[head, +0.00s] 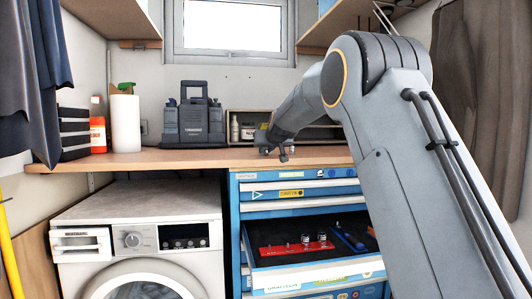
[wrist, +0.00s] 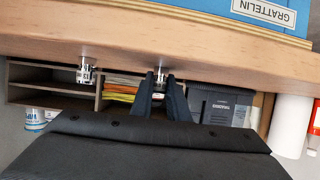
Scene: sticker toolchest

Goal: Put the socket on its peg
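My gripper (wrist: 160,80) is low over the wooden worktop; it also shows in the head view (head: 275,153). Its two dark fingers are apart, with a small shiny silver socket (wrist: 160,73) between or just beyond their tips; I cannot tell whether they touch it. A second silver socket (wrist: 86,71) stands on the worktop, to one side. In the head view the arm and gripper hide the sockets on the worktop. A red rail (head: 290,249) with silver sockets (head: 305,240) lies in the open drawer; whether one of its pegs is bare is too small to tell.
The blue tool chest (head: 240,225) has an open dark-lined drawer with a blue tool (head: 348,238) beside the rail. On the worktop (head: 200,157) stand a dark tool case (head: 195,118), a paper roll (head: 125,123) and a small shelf (head: 245,117). A washing machine (head: 140,235) stands left of the chest.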

